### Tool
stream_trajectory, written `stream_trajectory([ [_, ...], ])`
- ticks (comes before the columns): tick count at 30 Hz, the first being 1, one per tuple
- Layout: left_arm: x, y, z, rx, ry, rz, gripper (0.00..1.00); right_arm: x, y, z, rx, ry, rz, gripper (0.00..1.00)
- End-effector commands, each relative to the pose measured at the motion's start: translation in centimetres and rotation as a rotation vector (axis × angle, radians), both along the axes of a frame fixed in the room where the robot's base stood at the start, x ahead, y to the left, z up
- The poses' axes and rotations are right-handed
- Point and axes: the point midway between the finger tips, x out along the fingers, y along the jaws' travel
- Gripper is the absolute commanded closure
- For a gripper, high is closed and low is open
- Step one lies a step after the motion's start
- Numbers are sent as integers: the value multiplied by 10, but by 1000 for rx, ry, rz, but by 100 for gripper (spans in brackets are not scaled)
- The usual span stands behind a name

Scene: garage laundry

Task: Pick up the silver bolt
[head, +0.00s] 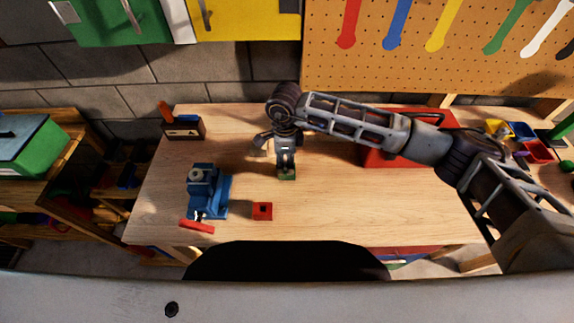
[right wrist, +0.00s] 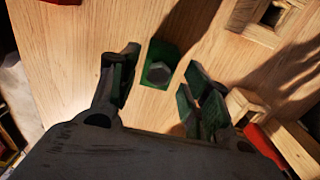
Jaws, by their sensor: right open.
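The silver bolt (right wrist: 158,73) shows in the right wrist view as a grey hexagonal head on a green block (right wrist: 172,51), on the wooden bench. In the head view the green block (head: 288,175) peeks out below my right gripper (head: 286,164), which hides the bolt there. My right gripper points down over the bolt. In the right wrist view its two fingers are apart, one to each side of the bolt head, with nothing between them visibly touched. My left gripper is not in view.
A blue vise (head: 204,188) and a small red block (head: 262,211) stand left of the gripper on the bench (head: 330,215). A wooden holder (head: 185,128) is at the back left. A red box (head: 385,157) lies behind my right arm. Coloured bins (head: 537,150) are far right.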

Motion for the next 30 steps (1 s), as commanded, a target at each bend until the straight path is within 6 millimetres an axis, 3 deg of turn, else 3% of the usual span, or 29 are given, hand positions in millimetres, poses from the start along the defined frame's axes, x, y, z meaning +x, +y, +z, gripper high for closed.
stream_trajectory([
  [6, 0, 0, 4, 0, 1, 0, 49, 0, 0, -12, 1, 0, -1, 52],
  [19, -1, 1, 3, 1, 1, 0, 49, 0, 0, -13, 0, -1, 0, 52],
  [30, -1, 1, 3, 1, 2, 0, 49, 0, 0, -13, 0, -1, 0, 99],
])
